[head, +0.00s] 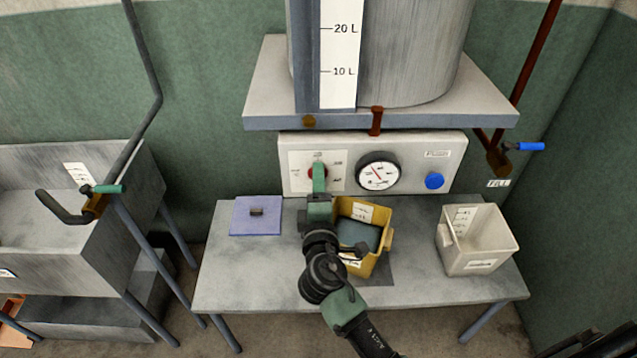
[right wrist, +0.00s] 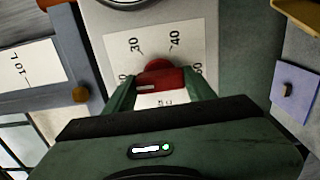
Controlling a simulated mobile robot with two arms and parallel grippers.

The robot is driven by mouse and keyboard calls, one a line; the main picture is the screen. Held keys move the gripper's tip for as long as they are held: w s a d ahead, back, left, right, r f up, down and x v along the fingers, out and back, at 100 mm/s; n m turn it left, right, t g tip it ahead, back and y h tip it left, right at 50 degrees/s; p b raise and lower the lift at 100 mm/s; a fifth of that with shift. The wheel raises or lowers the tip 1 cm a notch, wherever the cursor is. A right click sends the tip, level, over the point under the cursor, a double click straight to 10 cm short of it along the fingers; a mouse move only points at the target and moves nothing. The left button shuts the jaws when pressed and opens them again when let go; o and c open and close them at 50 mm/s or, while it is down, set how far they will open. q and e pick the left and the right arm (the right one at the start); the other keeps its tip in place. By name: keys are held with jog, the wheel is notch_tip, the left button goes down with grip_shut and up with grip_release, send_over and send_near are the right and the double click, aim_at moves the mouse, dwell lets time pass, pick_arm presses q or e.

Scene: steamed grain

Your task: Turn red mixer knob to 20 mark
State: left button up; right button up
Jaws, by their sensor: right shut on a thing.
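The red mixer knob (right wrist: 160,82) sits on a white dial plate (right wrist: 190,45) with marks such as 30 and 40 around it. In the head view the knob (head: 312,172) is mostly hidden behind my right gripper (head: 319,178). In the right wrist view the two green fingers of the right gripper (right wrist: 160,92) close on the knob's bar from both sides. The 20 mark on the dial cannot be read clearly. My left gripper does not show.
A gauge (head: 378,171) and a blue button (head: 434,181) are on the panel. The tank shelf (head: 265,122) overhangs the panel.

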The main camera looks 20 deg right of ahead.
jog(key=shift+f, duration=0.1)
jog(key=o, duration=1.4)
jog(key=shift+s+a, duration=0.1)
jog(key=shift+s, duration=0.05)
jog(key=b+v, duration=0.2)
jog(key=v, duration=0.5)
jog(key=shift+s+a+b, duration=0.1)
jog(key=shift+s+b, duration=0.2)
